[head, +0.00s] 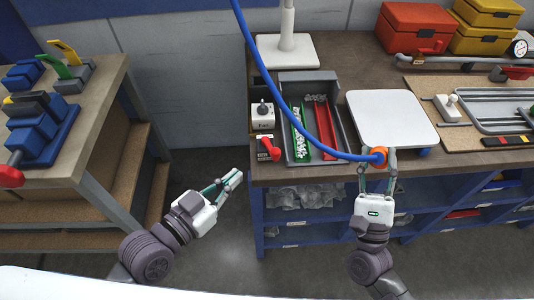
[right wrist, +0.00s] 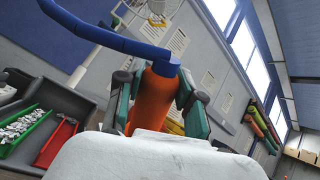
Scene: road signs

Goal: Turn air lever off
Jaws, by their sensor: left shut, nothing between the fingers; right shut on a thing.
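A small red lever (head: 268,148) sits on a pale plate at the left front of the workbench, beside the grey tray; I take it for the air lever. Its handle slants down to the right. My left gripper (head: 233,181) is shut and empty, in front of the bench and below and left of the lever, apart from it. My right gripper (head: 377,160) is shut on an orange nozzle (head: 379,154) at the bench's front edge. In the right wrist view the orange nozzle (right wrist: 154,98) stands between the fingers, joined to a blue hose (right wrist: 110,38).
A white switch box (head: 262,122) with a dark knob stands behind the lever. The grey tray (head: 338,122) holds green and red bins. A white board (head: 392,115) lies right of it. The blue hose (head: 275,95) hangs across the tray. Another bench (head: 108,95) stands left, with floor between.

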